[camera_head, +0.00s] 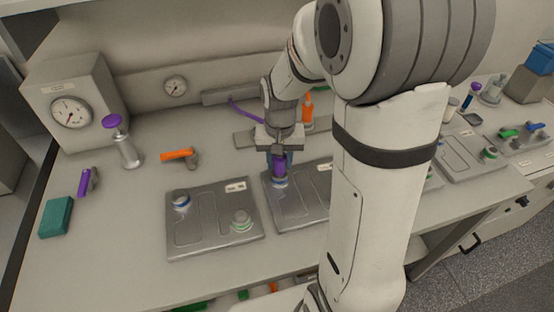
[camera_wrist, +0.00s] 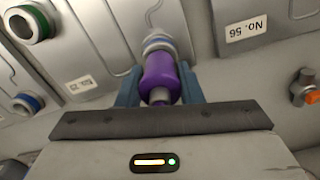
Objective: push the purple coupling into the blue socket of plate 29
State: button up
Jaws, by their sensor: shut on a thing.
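The purple coupling (camera_wrist: 158,78) is upright between the blue-grey fingers of my gripper (camera_wrist: 158,88), which is shut on it. In the head view my gripper (camera_head: 279,160) holds the coupling (camera_head: 279,168) directly over the blue-ringed socket (camera_head: 280,183) at the left of the middle plate (camera_head: 300,210). The socket (camera_wrist: 158,42) shows just beyond the coupling in the wrist view. The two look lined up and close or touching; how deep the coupling sits is hidden. The plate's label (camera_wrist: 80,84) is upside down and appears to read No. 29.
An orange-handled valve (camera_head: 180,155), a purple-topped cylinder (camera_head: 127,150) and a gauge box (camera_head: 75,105) stand farther left.

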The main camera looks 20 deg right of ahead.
jog(key=shift+f+b, duration=0.4)
jog(key=shift+f, duration=0.2)
jog(key=o, duration=1.7)
jog(key=shift+r, duration=4)
jog(key=s+r+n+t, duration=0.1)
jog(key=s, duration=0.3)
jog(key=s+r+n+t, duration=0.1)
jog(key=s, duration=0.4)
jog(key=s+r+n, duration=0.1)
jog(key=s, duration=0.4)
jog(key=shift+a+t, duration=0.25)
jog(key=shift+t, duration=0.15)
